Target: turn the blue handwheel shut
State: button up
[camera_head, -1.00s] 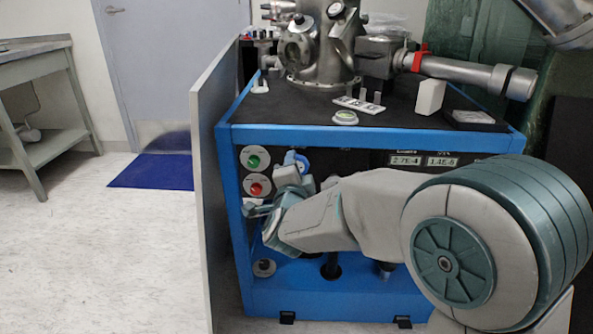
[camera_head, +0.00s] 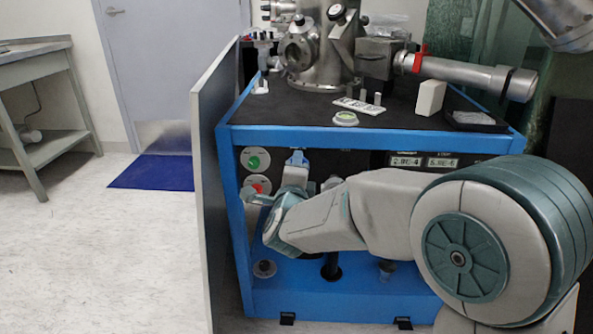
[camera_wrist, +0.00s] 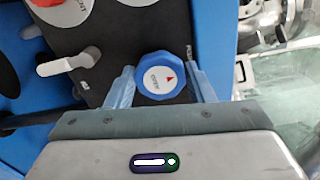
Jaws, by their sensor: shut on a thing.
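My gripper is shut on the wheel. In the head view my gripper (camera_head: 296,168) is at the upper left of the blue-framed cabinet's front. There the wheel is mostly hidden by the fingers and wrist.
A green button (camera_head: 255,160) and a red button (camera_head: 257,185) are on the panel just left of my gripper. A pale lever (camera_wrist: 70,62) lies left of the wheel in the wrist view. A grey side panel (camera_head: 212,185) stands close along the cabinet's left. Steel vacuum equipment (camera_head: 320,50) stands on top.

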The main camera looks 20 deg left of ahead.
jog(key=o, duration=1)
jog(key=shift+c, duration=0.2)
jog(key=p+v, duration=0.3)
jog(key=v, duration=1)
jog(key=shift+s+d, duration=0.15)
jog(key=shift+s, duration=0.2)
